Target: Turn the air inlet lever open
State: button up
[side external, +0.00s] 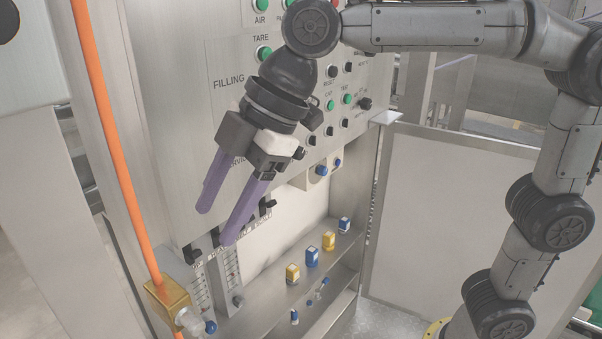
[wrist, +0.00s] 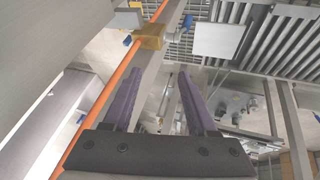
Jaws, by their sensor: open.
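My gripper (side external: 217,225) is open and empty, its two long purple fingers pointing down and left in front of the control panel. The fingers also show in the wrist view (wrist: 160,78), spread apart. An orange pipe (side external: 111,139) runs down the left edge of the panel to a brass block (side external: 168,296), which also shows in the wrist view (wrist: 150,36). A small valve with a blue end (side external: 210,327) sits beside the block, below the fingertips and apart from them. I cannot tell for certain which part is the air inlet lever.
The panel (side external: 225,105) carries several green and black buttons. Yellow and blue blocks, one yellow (side external: 293,273) and one blue (side external: 312,256), stand on a metal ledge low in the recess. A pale flat door (side external: 445,220) stands at right. Space around the fingers looks free.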

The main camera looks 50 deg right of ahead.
jog(key=s+d+m+t+h, duration=0.1)
jog(key=d+m, duration=0.3)
jog(key=d, duration=0.7)
jog(key=shift+s+d+t, duration=0.3)
jog(key=shift+s+d, duration=0.05)
jog(key=shift+s, duration=0.5)
jog(key=shift+r, duration=0.1)
